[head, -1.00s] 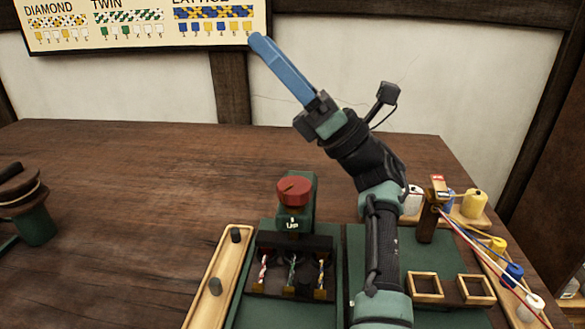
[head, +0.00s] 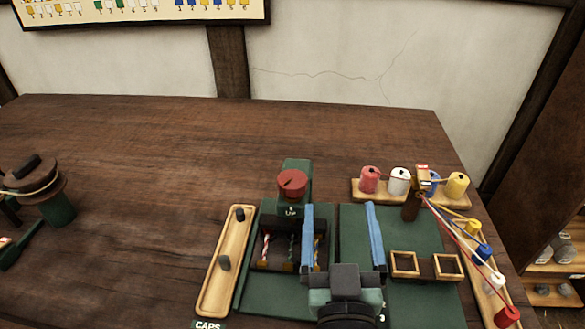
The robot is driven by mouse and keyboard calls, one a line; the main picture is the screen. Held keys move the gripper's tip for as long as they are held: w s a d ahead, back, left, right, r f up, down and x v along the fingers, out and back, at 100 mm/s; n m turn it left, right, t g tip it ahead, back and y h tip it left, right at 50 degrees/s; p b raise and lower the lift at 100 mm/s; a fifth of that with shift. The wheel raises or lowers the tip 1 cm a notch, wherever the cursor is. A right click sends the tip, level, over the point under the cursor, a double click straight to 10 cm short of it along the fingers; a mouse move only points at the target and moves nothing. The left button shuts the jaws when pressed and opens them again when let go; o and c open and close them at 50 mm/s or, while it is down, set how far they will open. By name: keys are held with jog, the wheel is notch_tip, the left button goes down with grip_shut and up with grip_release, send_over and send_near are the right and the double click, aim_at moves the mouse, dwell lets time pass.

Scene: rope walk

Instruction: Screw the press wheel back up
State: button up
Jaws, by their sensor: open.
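The red press wheel (head: 292,183) sits on top of the green press post (head: 296,167) at the back of the green base. A small plate under the wheel (head: 291,212) reads "UP". My gripper (head: 338,210) has two blue fingers spread wide, with nothing between them. It is in front and to the right of the wheel, clear of it. Below the wheel, a dark press tray (head: 281,258) holds three braided cords. My left finger covers part of the tray's right side.
A wooden caps tray (head: 213,293) with two grey pieces lies left of the press. Two small wooden frames (head: 404,264) stand at right. Spools (head: 398,181) and a post (head: 411,206) with stretched cords stand at the back right. A winder (head: 40,190) stands far left. The table behind the wheel is clear.

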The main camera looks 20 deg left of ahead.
aim_at(295, 194)
jog(key=s+a+g+y, duration=0.2)
jog(key=s+a, duration=0.1)
jog(key=s, duration=0.3)
jog(key=shift+n, duration=0.4)
jog(key=p+x, duration=0.3)
jog(key=x, duration=0.9)
jog(key=shift+w+a+f, duration=0.15)
jog(key=shift+w+a, duration=0.05)
jog(key=shift+a, duration=0.05)
jog(key=shift+c, duration=0.3)
jog(key=c, duration=1.3)
jog(key=shift+f+g+y+b, duration=0.1)
jog(key=shift+g+y+b, duration=0.2)
